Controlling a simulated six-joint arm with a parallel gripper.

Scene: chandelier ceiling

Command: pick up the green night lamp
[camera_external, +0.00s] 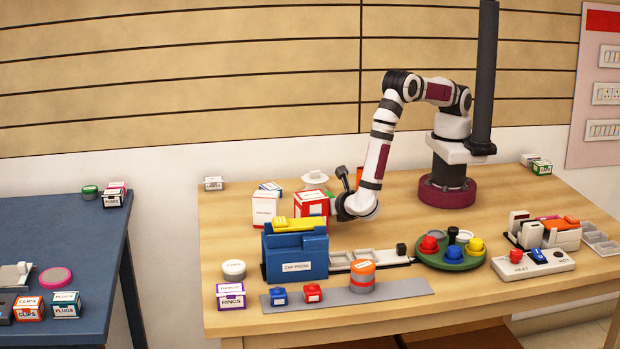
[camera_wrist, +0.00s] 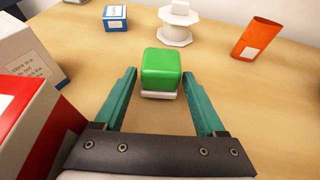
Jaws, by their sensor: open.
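The green night lamp (camera_wrist: 161,69) shows in the wrist view as a rounded green cube on a thin white base, upright on the wooden table. My gripper (camera_wrist: 157,80) is open, with its two teal fingers on either side of the lamp.
A red-and-white box (camera_wrist: 30,125) stands close at my gripper's left, with a white box (camera_wrist: 27,52) behind. Beyond the lamp are a small blue box (camera_wrist: 115,18), a white stand (camera_wrist: 176,32) and an orange item (camera_wrist: 256,38). The blue caddy (camera_external: 295,252) stands in front.

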